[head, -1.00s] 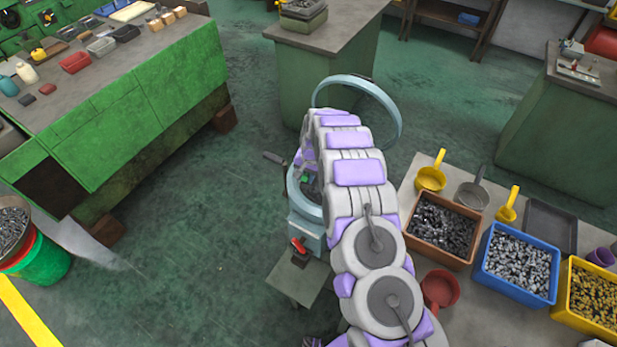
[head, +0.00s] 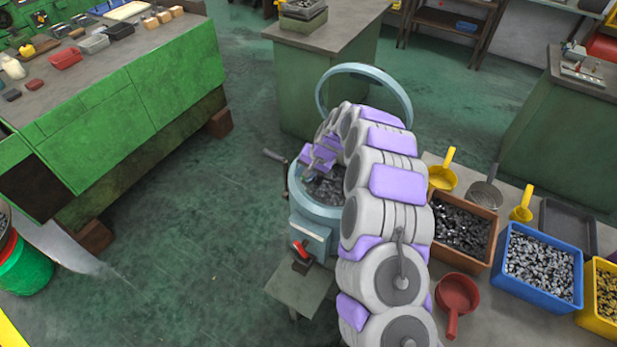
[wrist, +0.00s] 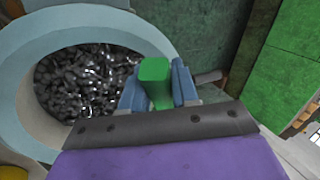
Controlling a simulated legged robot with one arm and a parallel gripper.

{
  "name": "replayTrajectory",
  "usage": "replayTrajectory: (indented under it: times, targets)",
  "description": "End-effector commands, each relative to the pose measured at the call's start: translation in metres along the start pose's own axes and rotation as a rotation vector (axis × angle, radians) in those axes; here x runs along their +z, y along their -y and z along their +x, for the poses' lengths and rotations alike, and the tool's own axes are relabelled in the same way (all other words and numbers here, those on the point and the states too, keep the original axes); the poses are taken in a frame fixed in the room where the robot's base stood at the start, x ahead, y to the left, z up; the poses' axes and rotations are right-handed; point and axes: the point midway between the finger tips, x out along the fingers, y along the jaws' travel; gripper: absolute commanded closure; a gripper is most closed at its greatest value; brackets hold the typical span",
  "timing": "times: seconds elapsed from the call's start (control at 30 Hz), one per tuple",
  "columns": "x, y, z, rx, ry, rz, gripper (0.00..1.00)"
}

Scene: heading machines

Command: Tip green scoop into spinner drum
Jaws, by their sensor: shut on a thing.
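The spinner drum (head: 296,205) is a pale blue round tub with its ring lid (head: 363,72) raised behind it. Dark metal pieces (head: 325,190) lie inside the drum; they also fill much of the wrist view's left side (wrist: 85,80). My gripper (wrist: 158,88) is shut on the green scoop (wrist: 154,80), of which only a green handle end shows between the blue fingers. The scoop's bowl is hidden, so I cannot tell its tilt or whether it holds anything. In the head view my gripper (head: 312,178) is over the drum opening.
A table on the right holds a brown bin (head: 462,232), a blue bin (head: 529,265), a yellow bin (head: 603,290), yellow scoops and a red scoop (head: 456,294). A red-handled switch (head: 300,250) stands at the drum's front. Open floor lies left.

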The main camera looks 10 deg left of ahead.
Motion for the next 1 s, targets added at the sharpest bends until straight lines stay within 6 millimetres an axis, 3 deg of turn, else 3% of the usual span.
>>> replayTrajectory:
  times: [0.3,0.7,1.0]
  targets:
    - [-0.002,-0.013,-0.004,-0.1,-0.008,0.002,1.0]
    - [-0.001,-0.009,0.002,-0.206,-0.02,0.001,1.0]
    - [-0.002,-0.019,0.0,-0.295,-0.024,0.001,1.0]
